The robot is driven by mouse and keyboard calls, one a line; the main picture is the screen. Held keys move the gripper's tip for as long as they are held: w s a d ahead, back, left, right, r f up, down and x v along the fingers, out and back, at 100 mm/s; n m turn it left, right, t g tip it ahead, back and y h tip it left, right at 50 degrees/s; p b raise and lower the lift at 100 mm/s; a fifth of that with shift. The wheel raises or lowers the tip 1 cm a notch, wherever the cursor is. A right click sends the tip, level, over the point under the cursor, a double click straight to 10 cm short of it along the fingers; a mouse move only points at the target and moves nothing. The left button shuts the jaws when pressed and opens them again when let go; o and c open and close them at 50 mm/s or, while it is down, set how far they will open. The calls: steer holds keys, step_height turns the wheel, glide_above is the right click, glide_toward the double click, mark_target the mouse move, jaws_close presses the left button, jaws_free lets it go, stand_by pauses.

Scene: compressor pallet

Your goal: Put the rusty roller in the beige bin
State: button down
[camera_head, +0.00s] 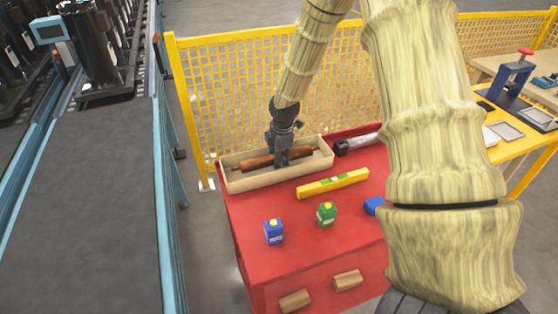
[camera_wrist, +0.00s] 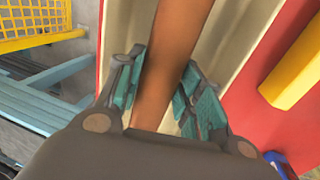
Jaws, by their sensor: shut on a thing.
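The rusty roller (camera_head: 258,162) is a brown cylinder with thin ends. It lies lengthwise within the beige bin (camera_head: 240,183), a long shallow tray at the back left of the red table. My gripper (camera_head: 283,160) points down into the bin and is shut around the middle of the roller. In the wrist view the roller (camera_wrist: 165,65) runs between the two teal-padded fingers (camera_wrist: 158,95), with the beige bin (camera_wrist: 120,28) behind it. I cannot tell whether the roller touches the bin floor.
A yellow spirit level (camera_head: 318,188) lies in front of the bin on the red table (camera_head: 300,245). A yellow mesh fence (camera_head: 230,100) stands behind.

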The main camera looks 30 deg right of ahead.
steer(key=shift+w+f, duration=0.1)
steer(key=shift+f, duration=1.1)
steer(key=c, duration=0.9)
jaws_free()
steer(key=shift+f, duration=0.1)
steer(key=shift+c, duration=0.2)
step_height(320, 180, up, 12)
steer(key=s+b, duration=0.2)
steer(key=shift+s+a, duration=0.2)
steer(key=shift+a, duration=0.1)
